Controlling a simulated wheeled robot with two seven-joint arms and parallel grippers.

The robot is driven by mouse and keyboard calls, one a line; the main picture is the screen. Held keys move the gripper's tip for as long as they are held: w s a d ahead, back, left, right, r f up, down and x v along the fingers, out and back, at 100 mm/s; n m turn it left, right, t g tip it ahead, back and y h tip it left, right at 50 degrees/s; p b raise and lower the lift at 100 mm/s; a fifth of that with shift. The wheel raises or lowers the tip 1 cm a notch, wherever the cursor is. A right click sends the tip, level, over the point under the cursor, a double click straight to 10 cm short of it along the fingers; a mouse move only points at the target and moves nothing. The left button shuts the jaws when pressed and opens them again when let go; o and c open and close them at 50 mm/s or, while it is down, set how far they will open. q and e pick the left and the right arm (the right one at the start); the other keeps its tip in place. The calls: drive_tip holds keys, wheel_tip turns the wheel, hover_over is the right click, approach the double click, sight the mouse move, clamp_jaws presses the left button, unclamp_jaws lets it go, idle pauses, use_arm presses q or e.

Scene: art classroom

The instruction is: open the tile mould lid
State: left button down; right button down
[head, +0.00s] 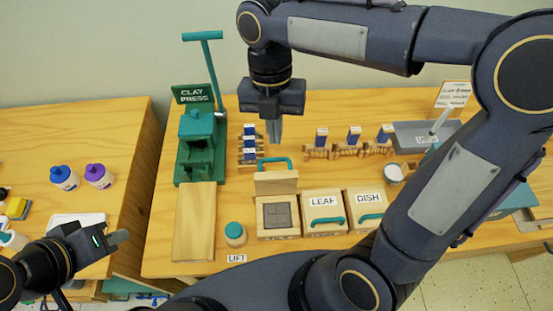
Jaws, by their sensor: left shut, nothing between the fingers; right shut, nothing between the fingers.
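The wooden mould box at the left of the row of three (277,232) shows its grey square inside, and its front label is too small to read. It stands beside the LEAF mould (323,202) and DISH mould (367,202), so it appears to be the tile mould. Its lid (276,184) stands raised upright at the back, with a teal handle (275,161) on top. My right gripper (274,139) is shut and empty, just above and behind this handle, apart from it as far as I can tell. My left gripper (124,237) is shut and empty, low at the left, away from the moulds.
The green clay press (200,150) with its long lever stands left of the moulds, a bare board (194,222) before it. A teal-capped jar (235,233) sits beside the open mould. Wooden racks (350,150) stand behind. My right arm covers the table's right front.

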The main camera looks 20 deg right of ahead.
drive_tip(key=r+n+t, duration=0.1)
drive_tip(key=n+t, duration=0.1)
hover_over(275, 176)
drive_tip(key=w+d, duration=0.1)
drive_tip(key=shift+g, duration=0.3)
wheel_tip(275, 176, down, 9)
drive_tip(key=shift+w+r, duration=0.15)
drive_tip(key=shift+r, duration=0.05)
drive_tip(key=shift+w+d+f, duration=0.15)
drive_tip(key=shift+w+f, duration=0.5)
drive_tip(key=shift+f, duration=0.3)
drive_tip(key=shift+w+d+f, duration=0.15)
drive_tip(key=shift+w+f, duration=0.5)
drive_tip(key=shift+f, duration=0.3)
